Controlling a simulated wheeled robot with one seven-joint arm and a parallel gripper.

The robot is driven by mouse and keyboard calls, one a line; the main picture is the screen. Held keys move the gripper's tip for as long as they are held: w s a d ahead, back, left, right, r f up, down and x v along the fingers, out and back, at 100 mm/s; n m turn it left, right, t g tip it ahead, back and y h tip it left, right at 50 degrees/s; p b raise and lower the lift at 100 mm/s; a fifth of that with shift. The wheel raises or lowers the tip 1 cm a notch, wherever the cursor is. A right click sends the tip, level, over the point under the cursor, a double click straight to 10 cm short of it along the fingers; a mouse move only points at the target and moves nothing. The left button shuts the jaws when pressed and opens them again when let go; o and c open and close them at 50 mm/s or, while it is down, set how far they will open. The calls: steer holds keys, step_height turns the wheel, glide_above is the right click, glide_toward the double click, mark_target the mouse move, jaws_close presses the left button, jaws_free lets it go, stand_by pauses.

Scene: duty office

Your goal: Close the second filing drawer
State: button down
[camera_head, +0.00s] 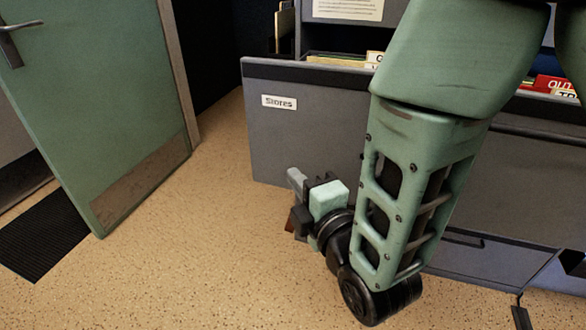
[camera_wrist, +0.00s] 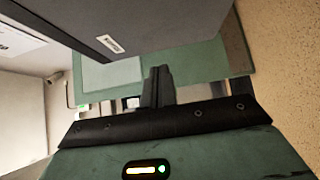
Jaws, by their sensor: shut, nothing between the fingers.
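A grey filing drawer (camera_head: 320,118) labelled "Stores" stands pulled out in the head view, with folders (camera_head: 340,58) showing behind its dark top edge. Its front also shows in the wrist view (camera_wrist: 150,25), at a slant, with its small label (camera_wrist: 110,43). My gripper (camera_head: 296,180) is low in front of the drawer's lower edge in the head view, pointing up and left. In the wrist view my gripper's fingers (camera_wrist: 158,86) are together and empty. I cannot tell whether they touch the drawer. My arm hides the drawer's right part.
A green door (camera_head: 95,100) stands open at the left, with a dark mat (camera_head: 45,225) by it. Speckled floor (camera_head: 200,230) between the door and my gripper is clear. More grey cabinet fronts (camera_head: 530,180) and a red "OUT" item (camera_head: 555,86) are at the right.

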steer(key=shift+w+f+b, duration=0.1)
steer(key=shift+f+b, duration=0.15)
steer(key=shift+b, duration=0.3)
glide_toward(284, 143)
steer(key=x, duration=0.5)
steer(key=shift+a, duration=0.35)
steer(key=shift+w+d, duration=0.15)
steer(key=shift+w, duration=0.2)
